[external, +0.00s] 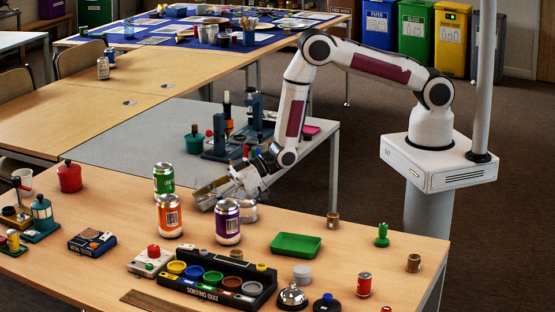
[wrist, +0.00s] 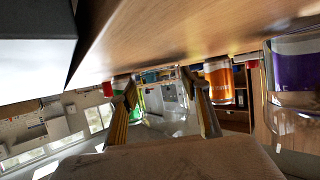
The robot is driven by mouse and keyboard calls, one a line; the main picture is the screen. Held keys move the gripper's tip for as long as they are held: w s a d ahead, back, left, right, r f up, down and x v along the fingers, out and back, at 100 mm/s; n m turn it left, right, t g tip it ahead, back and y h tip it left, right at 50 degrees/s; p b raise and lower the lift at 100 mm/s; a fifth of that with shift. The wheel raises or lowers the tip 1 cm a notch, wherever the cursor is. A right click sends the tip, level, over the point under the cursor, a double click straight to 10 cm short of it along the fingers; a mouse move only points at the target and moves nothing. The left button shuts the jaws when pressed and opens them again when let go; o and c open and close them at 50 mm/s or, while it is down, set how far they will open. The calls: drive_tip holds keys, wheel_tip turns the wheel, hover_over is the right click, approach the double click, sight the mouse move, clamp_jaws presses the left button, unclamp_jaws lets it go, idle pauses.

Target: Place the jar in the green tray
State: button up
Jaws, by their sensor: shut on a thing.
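In the external view the held jar is hard to make out. The green tray (external: 296,245) lies empty on the table, to the right of my gripper and nearer the camera.
Green (external: 163,179), orange (external: 170,215) and purple (external: 228,221) cans stand close to my gripper. Another clear glass (external: 246,212) is beside the purple can. A sorting quiz rack (external: 215,291), a bell (external: 292,297) and a grey round container (external: 302,274) stand near the tray.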

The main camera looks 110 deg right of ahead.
sight(196, 178)
drive_tip(key=shift+r, duration=0.2)
wheel_tip(196, 178, up, 9)
idle(1.1)
drive_tip(key=shift+r, duration=0.2)
idle(0.9)
drive_tip(key=s, duration=0.1)
drive_tip(key=s+f, duration=0.1)
drive_tip(key=s, duration=0.1)
drive_tip(key=shift+d+f+m+h, duration=0.15)
drive_tip(key=shift+d+m+h, duration=0.15)
drive_tip(key=s+a+r, duration=0.4)
drive_tip(key=r, duration=0.5)
drive_tip(key=s+a+r, duration=0.4)
drive_tip(key=a+r, duration=0.1)
drive_tip(key=r, duration=0.4)
drive_tip(key=shift+a+r, duration=0.25)
drive_tip(key=shift+r, duration=0.1)
